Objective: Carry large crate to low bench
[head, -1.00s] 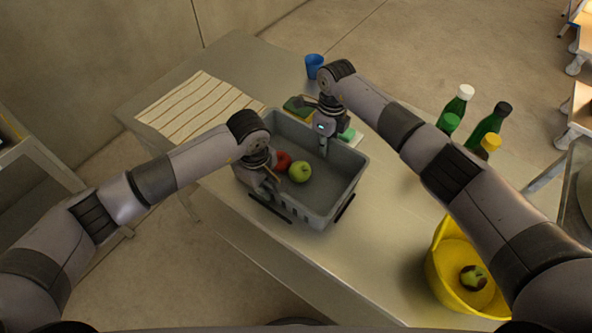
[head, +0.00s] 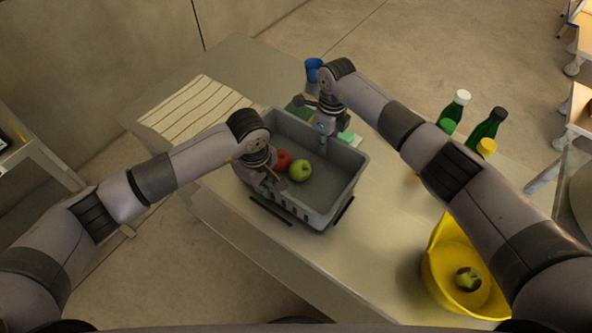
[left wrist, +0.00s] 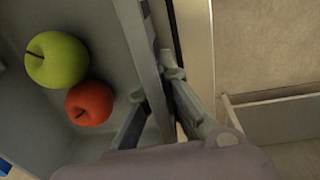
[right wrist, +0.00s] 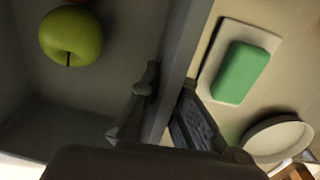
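The large crate (head: 330,200) is a grey open bin in the middle of the head view, over the metal table. It holds a red apple (head: 283,160) and a green apple (head: 300,170). My left gripper (head: 272,183) is at its left wall, with one finger inside and one outside; the left wrist view shows it closed on that wall (left wrist: 150,70). My right gripper (head: 325,142) is closed the same way on the far right wall, seen in the right wrist view (right wrist: 178,70). I cannot tell which piece of furniture is the low bench.
The metal table (head: 300,262) holds a striped cloth (head: 195,108), a blue cup (head: 313,70), a green sponge (right wrist: 240,72), several bottles (head: 487,128) and a yellow bowl (head: 440,265). A grey metal unit (head: 45,165) stands at the left edge, with floor between.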

